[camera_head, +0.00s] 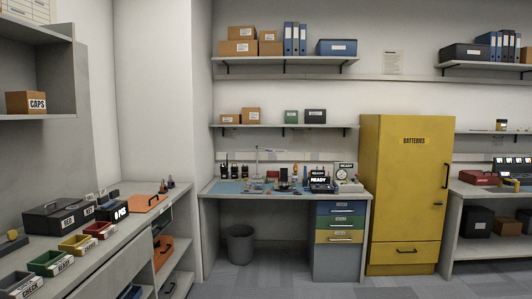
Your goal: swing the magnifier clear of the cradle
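A workbench (209,187) stands against the back wall, with a blue mat (228,187) on its top. A thin pale upright post (257,162) rises from the back of the mat. It may be the magnifier's stand, but it is too small to tell, and I cannot make out a lens. A dark upright item (284,174) stands right of it among small parts. I cannot tell which item is the cradle, or whether the magnifier is over it. My gripper is not in view.
Grey floor (285,285) lies open before the bench. A bin (239,245) stands under it, with drawers (339,223) at right. A yellow batteries cabinet (403,190) stands to the right. A side counter (110,245) with labelled trays runs along the left.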

